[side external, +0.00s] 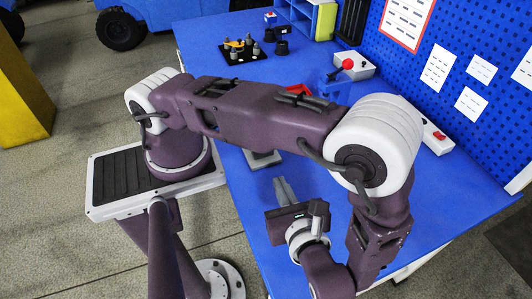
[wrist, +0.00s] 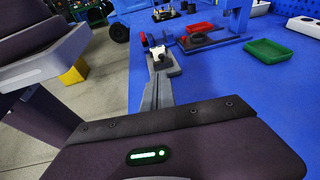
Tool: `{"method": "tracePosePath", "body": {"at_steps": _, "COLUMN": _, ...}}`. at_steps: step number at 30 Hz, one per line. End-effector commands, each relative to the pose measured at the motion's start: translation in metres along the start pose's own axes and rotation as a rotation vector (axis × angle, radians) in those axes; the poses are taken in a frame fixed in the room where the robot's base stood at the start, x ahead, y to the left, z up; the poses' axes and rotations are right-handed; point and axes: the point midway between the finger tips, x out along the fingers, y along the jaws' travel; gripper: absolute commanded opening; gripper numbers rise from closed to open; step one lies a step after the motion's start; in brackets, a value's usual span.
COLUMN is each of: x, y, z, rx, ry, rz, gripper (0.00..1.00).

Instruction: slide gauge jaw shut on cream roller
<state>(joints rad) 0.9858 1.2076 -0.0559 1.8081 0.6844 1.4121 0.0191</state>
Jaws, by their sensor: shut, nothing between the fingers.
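In the wrist view a small fixture with a grey base (wrist: 172,72) stands just past my fingertips. A pale cream-white piece (wrist: 158,50) with dark parts is on it; I cannot tell roller from gauge jaw at this size. In the side external view only a grey base corner (side external: 264,160) shows, the rest hidden behind my arm. My gripper (side external: 281,182) is shut and empty, its fingers pointing towards the fixture. In the wrist view the fingertips (wrist: 158,77) overlap the fixture's near side; contact cannot be told.
A blue stand (wrist: 235,18) with a dark round part below is right of the fixture. A red tray (wrist: 200,28) and green tray (wrist: 266,51) lie nearby. A black peg board (side external: 240,52) and a red-knobbed box (side external: 352,66) are farther back. The blue table is clear around my gripper.

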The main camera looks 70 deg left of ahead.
Motion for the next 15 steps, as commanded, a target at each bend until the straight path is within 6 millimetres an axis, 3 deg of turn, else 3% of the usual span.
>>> {"method": "tracePosePath", "body": {"at_steps": 5, "x": 0.012, "y": 0.002, "z": -0.007, "rx": 0.033, "ry": -0.040, "rz": -0.033, "gripper": 0.00}}
{"method": "tracePosePath", "body": {"at_steps": 15, "x": 0.082, "y": 0.001, "z": -0.004, "rx": 0.033, "ry": -0.039, "rz": -0.026, "gripper": 0.00}}
